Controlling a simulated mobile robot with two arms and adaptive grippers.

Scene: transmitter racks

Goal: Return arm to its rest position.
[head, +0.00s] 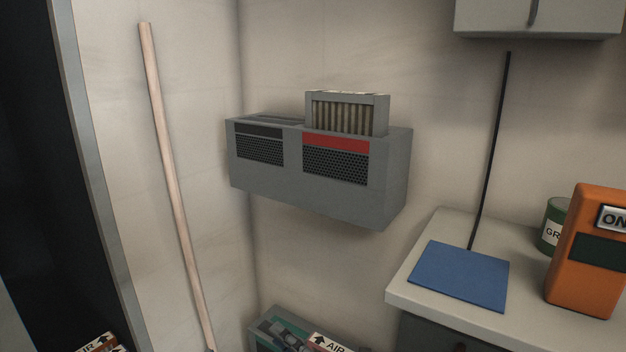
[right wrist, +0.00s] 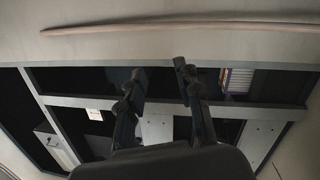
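My right gripper (right wrist: 158,82) shows in the right wrist view. Its two dark fingers stand apart with nothing between them, so it is open and empty. Beyond the fingers is a dark rack frame (right wrist: 90,102) with grey panels and dark openings. I cannot make out either gripper clearly in the head view. My left gripper is not in view. The rest position itself is not marked in any frame.
A grey wall box (head: 390,185) holds a filter (head: 345,114) sticking up from its right slot. A wooden pole (head: 174,180) leans at left. A counter (head: 440,228) at right bears a blue plate (head: 459,276) and orange device (head: 590,270). A bin (head: 262,338) sits below.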

